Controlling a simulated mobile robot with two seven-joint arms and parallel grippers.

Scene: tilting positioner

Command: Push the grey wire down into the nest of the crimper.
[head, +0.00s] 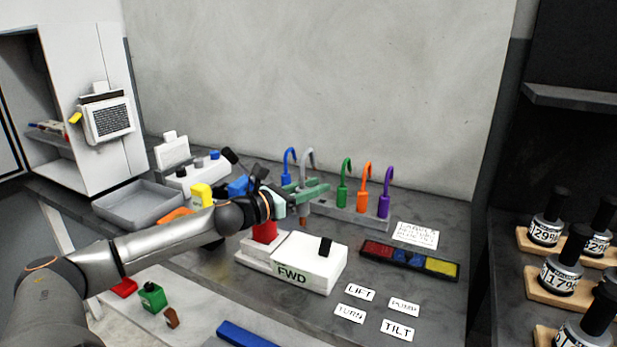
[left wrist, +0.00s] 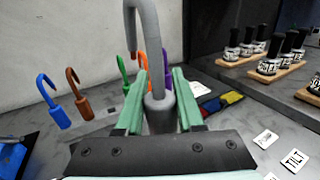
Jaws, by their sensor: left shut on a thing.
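I cannot tell for sure whether this is the crimper, and I see no nest. My right gripper is not in view.
Blue (head: 289,164), green (head: 344,184), orange (head: 364,186) and purple (head: 384,192) hooked wires stand behind, along a grey rail (head: 350,218). A tray of coloured compartments (head: 410,260) and several word cards lie to the right. A grey bin (head: 140,208) stands left.

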